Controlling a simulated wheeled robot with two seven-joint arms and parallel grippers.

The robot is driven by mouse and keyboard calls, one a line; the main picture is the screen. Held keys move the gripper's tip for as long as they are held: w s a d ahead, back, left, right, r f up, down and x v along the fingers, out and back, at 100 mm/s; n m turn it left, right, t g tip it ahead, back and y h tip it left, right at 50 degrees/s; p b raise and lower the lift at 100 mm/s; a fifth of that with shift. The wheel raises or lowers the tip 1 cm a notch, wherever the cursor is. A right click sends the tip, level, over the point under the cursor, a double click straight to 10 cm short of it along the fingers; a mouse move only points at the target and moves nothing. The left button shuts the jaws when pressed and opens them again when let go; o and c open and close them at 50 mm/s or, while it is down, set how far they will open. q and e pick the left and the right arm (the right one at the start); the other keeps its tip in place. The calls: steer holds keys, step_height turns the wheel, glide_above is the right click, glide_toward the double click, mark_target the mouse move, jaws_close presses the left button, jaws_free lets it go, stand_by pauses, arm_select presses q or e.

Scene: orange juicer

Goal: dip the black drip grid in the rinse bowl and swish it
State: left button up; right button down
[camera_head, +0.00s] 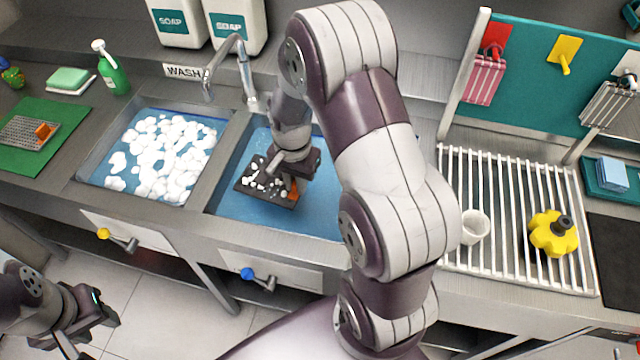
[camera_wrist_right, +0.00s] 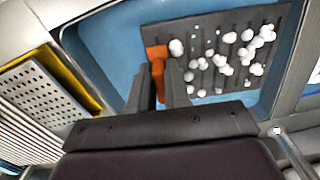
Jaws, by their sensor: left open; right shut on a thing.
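The black drip grid (camera_head: 266,187) is a dark slatted plate dotted with white foam. It is over the blue right-hand basin (camera_head: 228,205), which I take for the rinse bowl. My right gripper (camera_head: 288,180) is shut on the grid's orange tab (camera_wrist_right: 157,62). In the right wrist view the grid (camera_wrist_right: 208,72) extends to the right of the fingers, with foam clumps across its slats. I cannot tell whether it touches the water. My left gripper (camera_head: 98,318) is open and empty, low at the left, away from the counter.
A foam-filled wash basin (camera_head: 140,190) adjoins on the left, with the tap (camera_head: 250,85) behind. A white drying rack (camera_head: 500,265) at right holds a white cup (camera_head: 473,227) and yellow knob (camera_head: 553,234). A perforated plate (camera_wrist_right: 40,95) lies beside the basin in the right wrist view.

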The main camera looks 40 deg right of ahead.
steer(key=f+m+b, duration=0.1)
steer(key=f+b, duration=0.3)
steer(key=f, duration=0.1)
steer(key=s+f+m+b, duration=0.1)
steer(key=f+b, duration=0.4)
steer(key=f, duration=0.1)
steer(key=d+f+m+b, duration=0.1)
steer(key=f+b, duration=0.4)
steer(key=f, duration=0.1)
steer(key=shift+s+f+m, duration=0.15)
steer(key=shift+s+m, duration=0.2)
steer(key=shift+m, duration=0.05)
